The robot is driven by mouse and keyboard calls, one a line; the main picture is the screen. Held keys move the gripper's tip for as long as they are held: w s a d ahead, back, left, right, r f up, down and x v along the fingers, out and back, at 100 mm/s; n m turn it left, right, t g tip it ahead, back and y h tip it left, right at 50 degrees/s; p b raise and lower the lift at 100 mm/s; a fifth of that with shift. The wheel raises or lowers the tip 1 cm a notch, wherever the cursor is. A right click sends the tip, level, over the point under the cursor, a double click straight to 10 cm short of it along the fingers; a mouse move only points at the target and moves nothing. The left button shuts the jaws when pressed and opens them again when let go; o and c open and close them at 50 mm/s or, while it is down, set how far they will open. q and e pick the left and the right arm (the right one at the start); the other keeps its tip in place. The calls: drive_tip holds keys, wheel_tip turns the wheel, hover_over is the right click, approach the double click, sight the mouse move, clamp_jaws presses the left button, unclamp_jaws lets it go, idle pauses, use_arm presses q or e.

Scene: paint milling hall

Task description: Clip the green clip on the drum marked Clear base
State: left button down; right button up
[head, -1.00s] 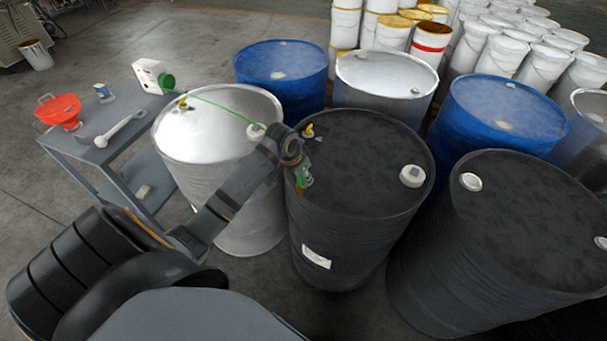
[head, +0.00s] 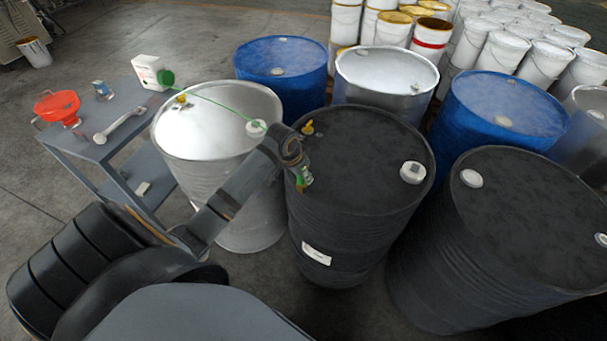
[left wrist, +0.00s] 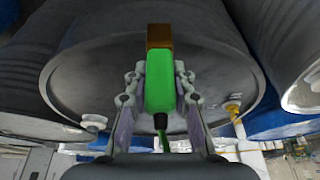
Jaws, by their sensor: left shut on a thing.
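The green clip (left wrist: 160,80) is held between the fingers of my left gripper (left wrist: 158,95), with its brown jaw end pointing away from the gripper. In the head view the green clip (head: 304,179) shows small beside my left gripper (head: 297,172), at the left rim of the front black drum (head: 365,165). I cannot tell whether its jaw touches or grips the rim. That drum has a white label (head: 316,254) on its side, too small to read. A green cable (head: 222,105) runs from over the silver drum toward my left gripper. My right gripper is not in view.
The silver drum (head: 215,190) stands left of the black drum, under my left arm. Another black drum (head: 520,220) stands close on the right. Blue drums (head: 280,62) stand behind. A grey cart (head: 88,145) at left carries a red funnel (head: 58,108) and a white container (head: 147,72).

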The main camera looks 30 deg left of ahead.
use_arm(q)
drive_tip(key=shift+f+b, duration=0.4)
drive_tip(key=shift+f, duration=0.8)
drive_tip(key=c, duration=1.1)
unclamp_jaws()
drive_tip(key=shift+o, duration=0.2)
drive_tip(key=v, duration=1.2)
drive_tip(key=shift+f, duration=0.1)
